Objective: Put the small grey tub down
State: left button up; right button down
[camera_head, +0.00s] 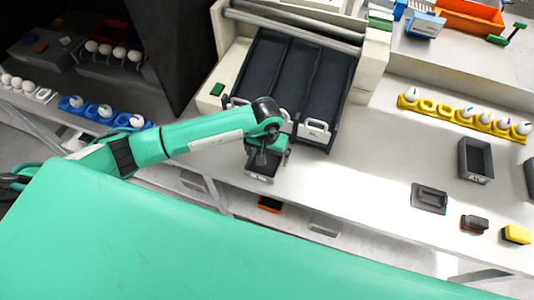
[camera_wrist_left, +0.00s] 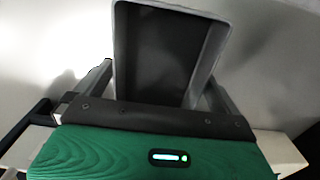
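The small grey tub (camera_head: 260,174) is at the near edge of the light worktop, in front of the dark trays. My left gripper (camera_head: 264,158) is over it and partly hides it. In the left wrist view the open-topped tub (camera_wrist_left: 122,50) sits between the two fingers of my left gripper (camera_wrist_left: 165,95), with one finger against each side. The gripper looks shut on the tub. I cannot tell whether the tub's base touches the worktop. My right gripper is not in view.
Dark trays with white handles (camera_head: 315,128) stand just behind the tub. A yellow egg holder (camera_head: 427,105), another grey tub (camera_head: 464,164), a flat grey piece (camera_head: 430,198) and a yellow block (camera_head: 516,235) are to the right. A blue egg holder (camera_head: 88,113) is left. Worktop right of the gripper is clear.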

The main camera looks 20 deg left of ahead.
pick_arm(q)
jog(key=shift+r, duration=0.1)
jog(key=shift+r+p, duration=0.2)
jog(key=shift+p, duration=0.15)
notch_tip(320, 180, up, 12)
jog(key=b, duration=0.5)
jog(key=shift+f, duration=0.1)
